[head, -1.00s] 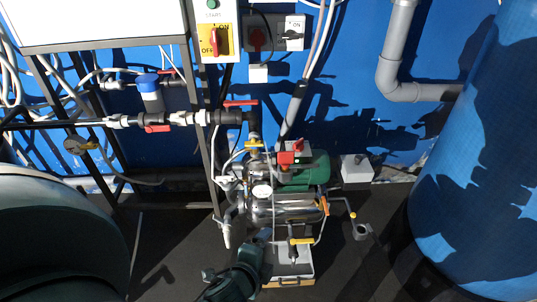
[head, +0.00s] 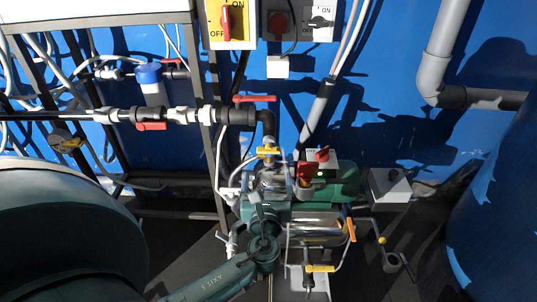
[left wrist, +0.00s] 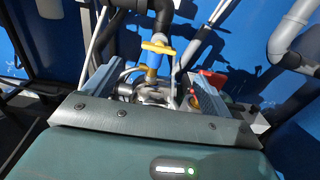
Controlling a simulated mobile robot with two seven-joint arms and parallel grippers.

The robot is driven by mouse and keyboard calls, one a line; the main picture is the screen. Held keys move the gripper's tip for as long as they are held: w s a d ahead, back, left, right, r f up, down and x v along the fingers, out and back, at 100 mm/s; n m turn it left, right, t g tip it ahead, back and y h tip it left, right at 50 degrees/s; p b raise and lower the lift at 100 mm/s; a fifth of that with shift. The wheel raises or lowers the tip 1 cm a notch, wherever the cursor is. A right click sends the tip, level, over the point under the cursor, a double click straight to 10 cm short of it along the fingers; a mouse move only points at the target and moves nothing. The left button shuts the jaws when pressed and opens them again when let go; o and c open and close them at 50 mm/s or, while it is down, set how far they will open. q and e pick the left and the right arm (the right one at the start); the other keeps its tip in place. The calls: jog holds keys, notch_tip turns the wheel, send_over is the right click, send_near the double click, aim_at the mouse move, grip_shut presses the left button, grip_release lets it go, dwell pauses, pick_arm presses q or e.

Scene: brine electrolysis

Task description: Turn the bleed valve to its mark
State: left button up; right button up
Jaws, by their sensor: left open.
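A small valve with a yellow handle (head: 268,151) stands on top of the pump, just below the black pipe elbow. It looks like the bleed valve, though other yellow-handled valves are near. It also shows in the left wrist view (left wrist: 158,47), upright with its handle crosswise, beyond the fingers. I cannot make out a mark. My left gripper (head: 270,188) is over the pump, just on the near side of this valve. In the left wrist view its fingers (left wrist: 170,92) are spread wide with nothing held between them. The gripper hides part of the pump. My right gripper is not seen.
The green pump motor (head: 337,188) with a red switch is right of the gripper. Another yellow handle (head: 320,268) sits low in front. A red-handled pipe valve (head: 255,99) is above. A blue tank (head: 500,220) stands at right and a dark rounded vessel (head: 70,235) at left.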

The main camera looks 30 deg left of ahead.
aim_at(269, 153)
pick_arm(q)
jog(key=x, duration=0.9)
jog(key=shift+w+a+b, duration=0.25)
jog(key=shift+b, duration=0.05)
jog(key=shift+w+a, duration=0.3)
jog(key=shift+w, duration=0.15)
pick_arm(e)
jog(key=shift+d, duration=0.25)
pick_arm(q)
jog(key=shift+c, duration=0.5)
jog(key=c, duration=0.9)
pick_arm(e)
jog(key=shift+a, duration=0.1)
